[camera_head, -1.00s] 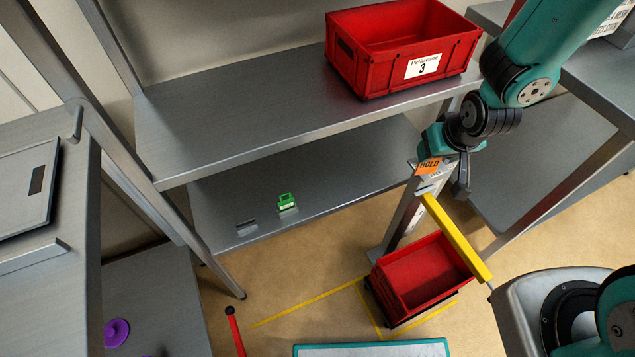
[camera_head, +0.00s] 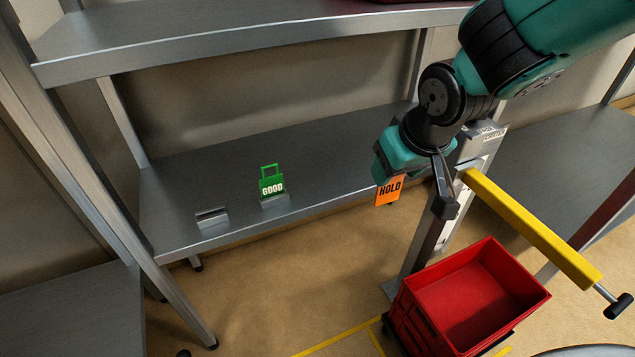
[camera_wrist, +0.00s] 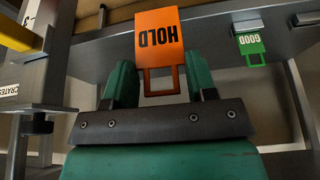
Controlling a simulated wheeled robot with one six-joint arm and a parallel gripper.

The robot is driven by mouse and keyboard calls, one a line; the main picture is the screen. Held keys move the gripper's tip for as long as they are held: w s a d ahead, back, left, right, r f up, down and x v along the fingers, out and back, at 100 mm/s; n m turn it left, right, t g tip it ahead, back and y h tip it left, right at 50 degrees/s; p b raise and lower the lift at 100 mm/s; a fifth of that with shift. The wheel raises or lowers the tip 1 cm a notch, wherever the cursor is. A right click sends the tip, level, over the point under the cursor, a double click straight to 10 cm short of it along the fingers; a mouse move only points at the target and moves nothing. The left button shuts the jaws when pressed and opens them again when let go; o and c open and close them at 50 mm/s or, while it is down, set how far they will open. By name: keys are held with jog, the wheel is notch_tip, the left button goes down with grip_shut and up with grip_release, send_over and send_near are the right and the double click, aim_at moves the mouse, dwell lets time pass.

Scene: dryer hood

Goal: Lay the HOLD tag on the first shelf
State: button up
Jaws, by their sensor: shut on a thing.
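The orange HOLD tag (camera_head: 389,190) hangs at my gripper (camera_head: 385,172), to the right of the lower shelf's front edge. In the wrist view the HOLD tag (camera_wrist: 160,45) shows upside down, its handle between the two green fingers of my gripper (camera_wrist: 163,86), which is shut on it. The lower grey shelf (camera_head: 330,165) lies behind and left of my gripper. On it a green GOOD tag (camera_head: 271,183) stands upright in a small metal holder. A second small holder (camera_head: 212,217) to its left is empty. The GOOD tag (camera_wrist: 250,42) also shows in the wrist view.
An upper shelf (camera_head: 250,45) runs above the lower one. A post with a yellow bar (camera_head: 530,228) stands right of my gripper, with a red crate (camera_head: 470,295) below. The lower shelf is bare right of the GOOD tag.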

aim_at(380, 195)
jog(key=f+b, duration=0.1)
jog(key=a+f+b, duration=0.1)
jog(key=s+f+b, duration=0.1)
jog(key=shift+s+a+f, duration=0.1)
jog(key=shift+a, duration=0.15)
jog(key=shift+a+n+b, duration=0.1)
jog(key=shift+n+b, duration=0.2)
jog(key=shift+b, duration=0.15)
jog(key=shift+w+a+f+b, duration=0.55)
jog(key=shift+w+a+b, duration=0.7)
jog(key=shift+w, duration=1.5)
jog(key=shift+w+a+f+b, duration=0.6)
jog(key=shift+w+a+b, duration=0.6)
jog(key=shift+w, duration=1.5)
jog(key=shift+w+a+f+b, duration=0.55)
jog(key=shift+w+a+b, duration=0.65)
jog(key=shift+w, duration=1.55)
jog(key=shift+d+f, duration=0.15)
jog(key=shift+d, duration=0.1)
jog(key=o, duration=1)
jog(key=shift+c, duration=0.2)
